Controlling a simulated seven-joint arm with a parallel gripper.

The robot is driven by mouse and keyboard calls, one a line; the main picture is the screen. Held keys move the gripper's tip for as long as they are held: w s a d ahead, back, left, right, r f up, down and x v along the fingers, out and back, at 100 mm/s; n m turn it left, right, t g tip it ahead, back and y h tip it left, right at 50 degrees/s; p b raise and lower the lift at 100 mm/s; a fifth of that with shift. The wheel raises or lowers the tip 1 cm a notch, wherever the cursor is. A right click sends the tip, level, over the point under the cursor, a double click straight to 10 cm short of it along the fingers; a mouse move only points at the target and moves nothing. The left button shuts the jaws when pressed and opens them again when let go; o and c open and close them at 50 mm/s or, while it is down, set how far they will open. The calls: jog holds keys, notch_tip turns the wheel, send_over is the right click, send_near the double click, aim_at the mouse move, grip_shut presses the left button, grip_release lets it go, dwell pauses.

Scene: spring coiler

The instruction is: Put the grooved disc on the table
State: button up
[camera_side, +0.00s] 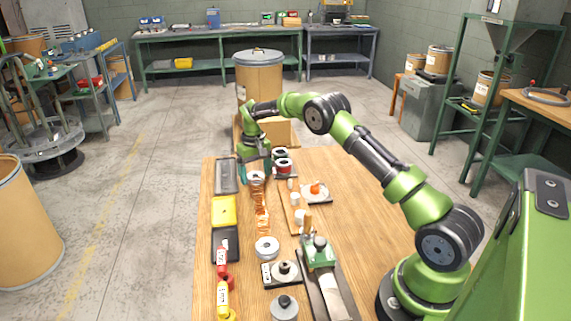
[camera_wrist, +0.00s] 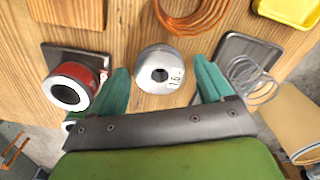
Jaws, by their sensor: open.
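My gripper (camera_wrist: 162,84) is open, with one green finger on each side of the disc and a visible gap at both sides. In the side view my gripper (camera_side: 256,176) is low at the table's far end, with the disc (camera_side: 257,177) between its fingers. Whether the disc's underside touches the table cannot be told.
A red-and-white spool (camera_wrist: 75,86) stands close to the left finger. A grey tray (camera_wrist: 238,48) with a wire spring lies by the right finger. Copper coils (camera_side: 262,212), a yellow tray (camera_side: 223,211) and another silver disc (camera_side: 267,247) lie nearer the side camera.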

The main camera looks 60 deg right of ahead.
notch_tip(320, 180, up, 12)
jog(key=s+a+r+t, duration=0.2)
jog(key=s+a+r, duration=0.4)
jog(key=r, duration=0.2)
jog(key=s+a+r+t, duration=0.1)
jog(key=s+a+r, duration=0.4)
jog(key=s+r, duration=0.15)
jog(key=s+a+f+t+y, duration=0.1)
jog(key=s+a, duration=0.3)
jog(key=s, duration=0.5)
jog(key=s+a+f+t+y, duration=0.1)
jog(key=s+a+t, duration=0.2)
jog(key=s, duration=0.7)
jog(key=shift+s+a+f+n, duration=0.3)
jog(key=shift+a+f, duration=0.05)
jog(key=shift+a, duration=0.9)
